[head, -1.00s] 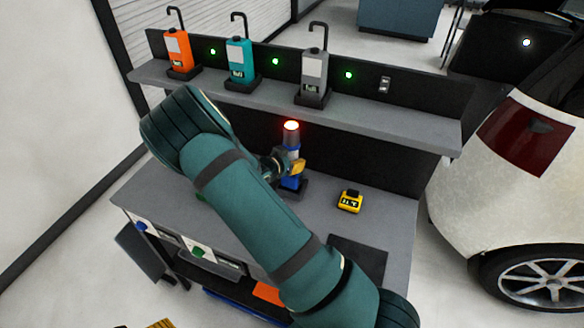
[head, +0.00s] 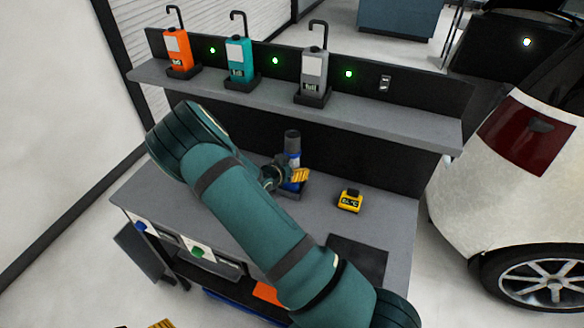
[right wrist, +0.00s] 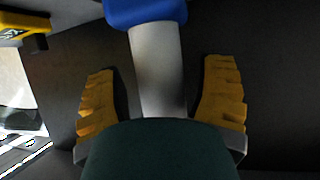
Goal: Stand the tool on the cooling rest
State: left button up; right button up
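The tool (head: 292,144) has a dark nozzle at the top and a blue and grey body. My right gripper (head: 301,175) is at the tool's body. In the right wrist view its yellow ribbed fingers (right wrist: 160,100) are apart, one on each side of the tool's grey handle (right wrist: 158,70), with gaps on both sides. My arm hides part of the tool's lower body. A yellow ribbed piece at the bottom left edge looks like a fingertip of my left gripper.
A yellow readout device (head: 350,200) lies right of the tool, beside a dark mat (head: 357,257). The shelf (head: 385,118) above carries orange (head: 178,52), teal (head: 240,60) and grey (head: 313,72) bottle-like units with hooks. A white car (head: 510,190) stands at the right.

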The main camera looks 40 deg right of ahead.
jog(key=shift+r, duration=0.2)
jog(key=p+v, duration=0.1)
jog(key=v, duration=1.1)
jog(key=s+a+f+n+y, duration=0.2)
jog(key=f, duration=0.2)
jog(key=s+a+f+n+y, duration=0.2)
jog(key=a+f, duration=0.1)
jog(key=f, duration=0.1)
jog(key=s+a+f+n+y, duration=0.1)
jog(key=a+f+n+y, duration=0.1)
jog(key=a+f+y, duration=0.1)
jog(key=shift+s+f, duration=0.4)
jog(key=shift+f, duration=0.25)
jog(key=s+a+n+y, duration=0.3)
jog(key=s+a+y, duration=0.1)
jog(key=a, duration=0.4)
jog(key=s+a+n+g+y, duration=0.1)
jog(key=s+a+n+y, duration=0.2)
jog(key=a, duration=0.5)
jog(key=shift+s+r+n+y, duration=0.35)
jog(key=shift+s+y, duration=0.35)
jog(key=shift+y, duration=0.3)
jog(key=shift+a, duration=0.1)
